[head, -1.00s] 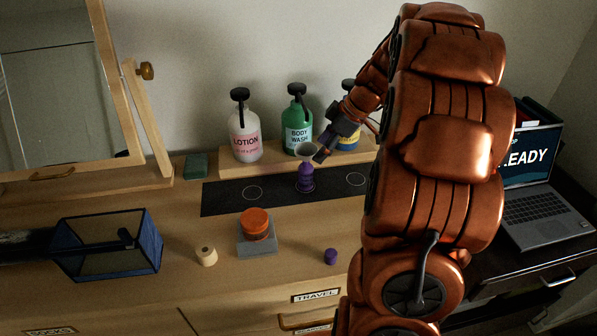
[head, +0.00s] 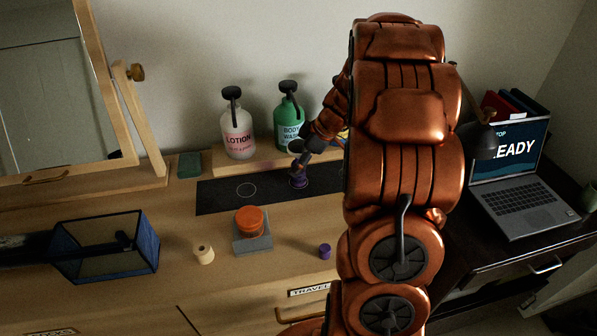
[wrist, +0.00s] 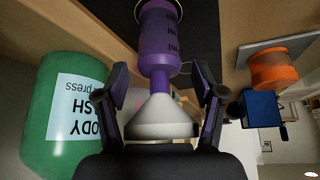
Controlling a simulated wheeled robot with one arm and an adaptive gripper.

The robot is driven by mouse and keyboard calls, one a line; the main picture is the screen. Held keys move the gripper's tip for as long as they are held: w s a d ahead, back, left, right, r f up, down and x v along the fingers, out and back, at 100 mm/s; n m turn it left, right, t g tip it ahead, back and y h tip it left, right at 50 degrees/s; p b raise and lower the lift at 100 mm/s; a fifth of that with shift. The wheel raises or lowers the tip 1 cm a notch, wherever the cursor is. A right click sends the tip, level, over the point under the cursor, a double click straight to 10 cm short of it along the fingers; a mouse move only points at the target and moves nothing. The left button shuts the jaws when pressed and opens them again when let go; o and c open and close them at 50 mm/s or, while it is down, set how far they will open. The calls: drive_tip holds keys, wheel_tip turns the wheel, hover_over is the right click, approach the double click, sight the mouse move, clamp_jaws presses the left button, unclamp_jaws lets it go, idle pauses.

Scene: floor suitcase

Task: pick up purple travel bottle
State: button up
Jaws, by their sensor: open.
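The purple travel bottle (wrist: 160,48) stands on the black mat (head: 222,197). A pale grey funnel (wrist: 163,117) sits in its neck. In the head view only the bottle's lower part (head: 299,183) shows below my gripper. My gripper (wrist: 163,88) is open, with one finger on each side of the bottle's neck and the funnel. I see gaps between the fingers and the bottle. In the head view my gripper (head: 300,158) covers the bottle's top.
The green body wash bottle (head: 288,124) and lotion bottle (head: 238,140) stand on a wooden shelf behind the mat. A purple cap (head: 325,251), an orange jar (head: 249,221) on a grey block and a beige spool-like item (head: 204,254) are in front. A mesh bin (head: 105,262) is left.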

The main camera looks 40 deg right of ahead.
drive_tip(key=c, duration=1.2)
drive_tip(key=shift+r, duration=0.1)
